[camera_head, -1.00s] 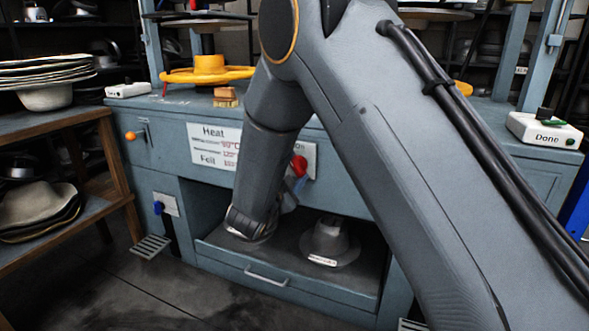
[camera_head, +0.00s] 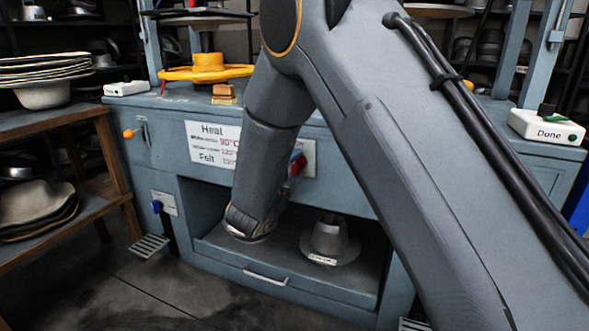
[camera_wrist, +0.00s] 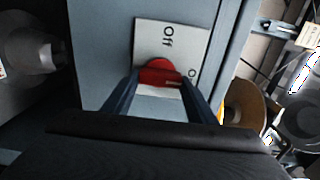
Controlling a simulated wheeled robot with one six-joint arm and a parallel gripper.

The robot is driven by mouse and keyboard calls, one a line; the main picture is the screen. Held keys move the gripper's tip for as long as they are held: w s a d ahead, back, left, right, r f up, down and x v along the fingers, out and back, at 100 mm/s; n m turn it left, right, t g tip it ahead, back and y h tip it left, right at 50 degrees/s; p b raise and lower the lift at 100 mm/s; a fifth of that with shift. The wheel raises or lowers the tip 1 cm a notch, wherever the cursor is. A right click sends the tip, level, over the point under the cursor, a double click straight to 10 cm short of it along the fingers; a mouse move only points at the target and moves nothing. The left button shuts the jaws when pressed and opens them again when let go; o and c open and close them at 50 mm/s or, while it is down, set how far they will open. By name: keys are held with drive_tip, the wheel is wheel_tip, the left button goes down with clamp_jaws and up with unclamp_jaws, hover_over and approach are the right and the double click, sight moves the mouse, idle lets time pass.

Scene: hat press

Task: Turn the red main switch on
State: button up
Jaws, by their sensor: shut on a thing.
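The red main switch (camera_wrist: 157,73) is on a pale plate (camera_wrist: 181,38) in the wrist view. The plate reads "Off" at the top and shows a partly hidden word starting with "O" at the right. My gripper (camera_wrist: 160,82) has its blue fingers on either side of the red handle, shut on it. In the head view only a bit of the red switch (camera_head: 296,156) shows beside my forearm, with a blue fingertip next to it. The plate (camera_head: 309,158) is partly hidden there, and the handle's exact angle is hard to tell.
Below the switch, an open bay holds a grey hat-shaped form (camera_head: 329,237). A sign reading "Heat" and "Felt" (camera_head: 212,147) is left of my arm. A white "Done" box (camera_head: 546,126) stands on the bench at right. A wooden shelf (camera_head: 93,122) with hats is at left.

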idle(0.4)
drive_tip(key=o, duration=1.1)
drive_tip(key=shift+c, duration=0.2)
drive_tip(key=p+v, duration=0.1)
drive_tip(key=v, duration=0.7)
drive_tip(key=shift+p, duration=0.35)
drive_tip(key=shift+w, duration=0.1)
